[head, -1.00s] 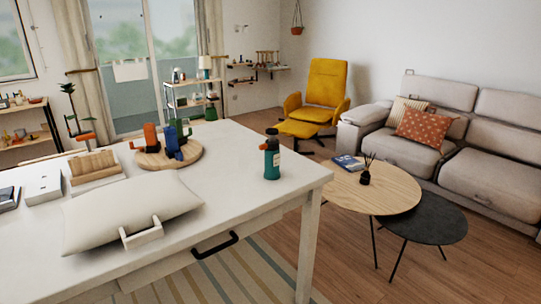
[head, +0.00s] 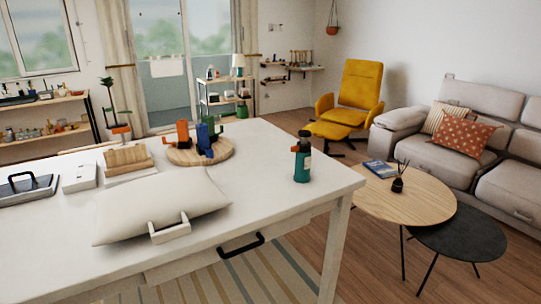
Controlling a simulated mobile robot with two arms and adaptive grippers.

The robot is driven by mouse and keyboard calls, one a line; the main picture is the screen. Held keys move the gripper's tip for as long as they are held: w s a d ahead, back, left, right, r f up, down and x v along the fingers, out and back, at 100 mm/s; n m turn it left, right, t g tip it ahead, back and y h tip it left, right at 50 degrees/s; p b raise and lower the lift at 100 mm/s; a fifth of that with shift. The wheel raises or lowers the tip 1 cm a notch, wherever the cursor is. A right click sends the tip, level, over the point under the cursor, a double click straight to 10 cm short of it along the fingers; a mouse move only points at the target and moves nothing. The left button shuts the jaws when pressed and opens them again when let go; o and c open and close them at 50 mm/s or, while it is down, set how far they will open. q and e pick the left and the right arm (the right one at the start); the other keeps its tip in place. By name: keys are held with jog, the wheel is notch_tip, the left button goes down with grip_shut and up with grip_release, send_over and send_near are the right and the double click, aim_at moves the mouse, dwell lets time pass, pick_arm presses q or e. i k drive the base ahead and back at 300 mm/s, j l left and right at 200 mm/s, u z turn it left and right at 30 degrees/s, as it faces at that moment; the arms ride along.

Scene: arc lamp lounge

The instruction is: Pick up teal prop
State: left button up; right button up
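A teal bottle with a black top and a pale label (head: 302,165) stands upright near the right end of the white table (head: 262,208). To its left, a round wooden board (head: 228,149) bears an orange piece (head: 183,134), a blue piece (head: 203,138) and a dark green piece (head: 215,128) that is partly hidden behind the blue one. Neither of my grippers is in the head view, and nothing is seen touching these things.
A cream cushion (head: 160,205) lies on the table with a white bracket (head: 170,230) at its front. Wooden blocks (head: 128,158), a white box (head: 78,177) and a black-handled tray (head: 25,188) are at the left. A wooden coffee table (head: 420,197) stands right.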

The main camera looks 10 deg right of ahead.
aim_at(303, 161)
jog(key=i+l+u, duration=0.35)
jog(key=l, duration=0.3)
jog(key=i+l+u, duration=0.2)
jog(key=l, duration=0.15)
jog(key=i+l+u, duration=0.15)
jog(key=l, duration=0.2)
jog(key=k, duration=0.05)
